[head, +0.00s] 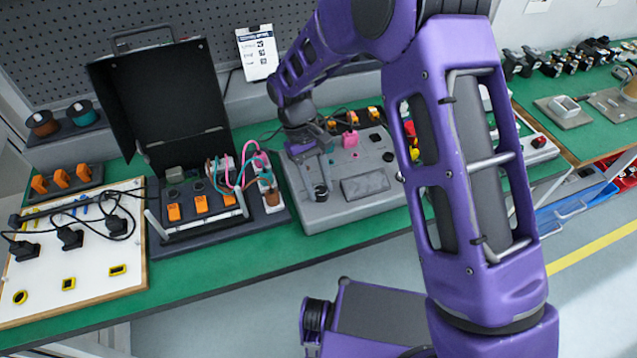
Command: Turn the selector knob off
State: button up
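A grey control panel (335,207) lies on the green bench, right of the open black case. My gripper (318,188) points down over the left part of this panel. A round black knob (321,194) shows at its fingertips. I cannot tell whether the fingers touch the knob or how far apart they are. The knob's pointer and markings are too small to read. Another small dark knob (388,157) is on the panel's right side.
The open black case (160,100) with orange parts and coloured wires stands close left of my gripper. A white board (90,265) with black plugs lies at far left.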

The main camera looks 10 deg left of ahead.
jog(key=o, duration=0.5)
jog(key=shift+c, duration=0.2)
jog(key=p+v, duration=0.1)
jog(key=v, duration=1.6)
jog(key=shift+r, duration=0.2)
jog(key=shift+w, duration=0.15)
